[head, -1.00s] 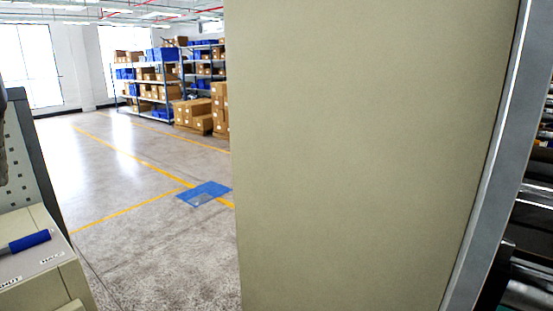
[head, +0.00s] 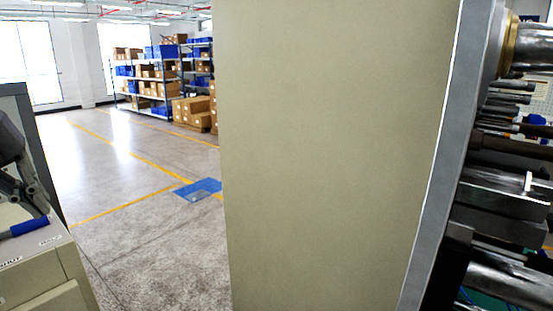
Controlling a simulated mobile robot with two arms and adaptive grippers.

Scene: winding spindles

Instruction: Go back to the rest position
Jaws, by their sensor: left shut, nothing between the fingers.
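My left gripper (head: 38,208) shows at the left edge of the head view, dark grey and partly cut off by the frame. It is shut and empty. It appears just above a blue-handled tool (head: 30,226) that lies on top of a beige cabinet (head: 62,262). I cannot tell whether the fingers touch the handle. My right gripper is not in view.
A large beige panel (head: 330,160) with a grey edge fills the middle. Metal spindle machinery (head: 510,200) stands at the right. Open floor (head: 140,210) with yellow lines and a blue patch (head: 198,190) lies left of the panel. Shelves (head: 160,75) stand far back.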

